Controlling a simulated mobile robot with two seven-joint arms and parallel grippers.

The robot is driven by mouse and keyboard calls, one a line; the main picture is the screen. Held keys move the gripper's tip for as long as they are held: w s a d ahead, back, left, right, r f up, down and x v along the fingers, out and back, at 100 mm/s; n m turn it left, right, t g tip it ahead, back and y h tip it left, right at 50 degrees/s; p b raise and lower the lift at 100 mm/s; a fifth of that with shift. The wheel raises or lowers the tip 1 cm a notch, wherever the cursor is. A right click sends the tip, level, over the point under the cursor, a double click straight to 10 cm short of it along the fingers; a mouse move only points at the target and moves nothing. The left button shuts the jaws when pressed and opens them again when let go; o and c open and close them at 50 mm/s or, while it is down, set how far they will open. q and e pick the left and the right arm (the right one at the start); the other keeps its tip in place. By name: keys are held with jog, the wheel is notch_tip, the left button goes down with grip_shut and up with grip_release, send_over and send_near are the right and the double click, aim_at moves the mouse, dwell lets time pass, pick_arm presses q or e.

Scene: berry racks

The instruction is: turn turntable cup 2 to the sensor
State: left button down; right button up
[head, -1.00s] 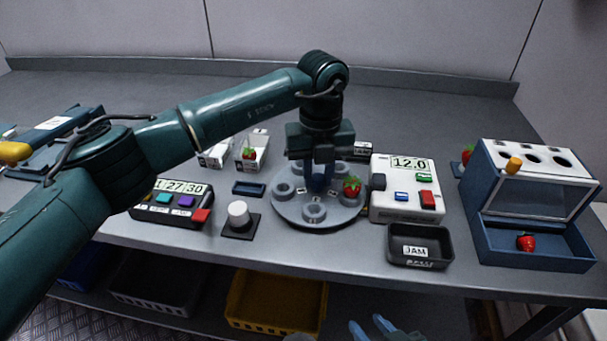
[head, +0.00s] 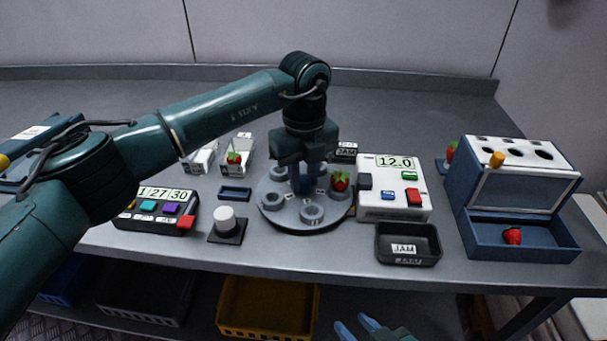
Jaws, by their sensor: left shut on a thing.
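The round grey turntable (head: 290,220) stands on the bench with several ring-shaped cups around its rim. A strawberry (head: 340,180) sits in the cup at the right, beside the white device (head: 393,205) reading 12.0. The cup numbers are too small to read surely. My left gripper (head: 303,187) points down and is shut on the turntable's blue central knob, which it mostly hides. My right gripper (head: 361,329) is at the bottom edge, fingers apart and empty.
A black JAM tray (head: 408,255) and a blue sorting box (head: 520,240) stand at the right. A button timer (head: 155,220) and a white knob on a black base (head: 226,240) are at the left. Small white boxes (head: 237,152) stand behind.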

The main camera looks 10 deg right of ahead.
aim_at(304, 178)
dwell(0.3)
pick_arm(q)
jog(key=c, duration=1.2)
grip_release()
notch_tip(304, 178, up, 13)
jog(key=shift+r, duration=0.15)
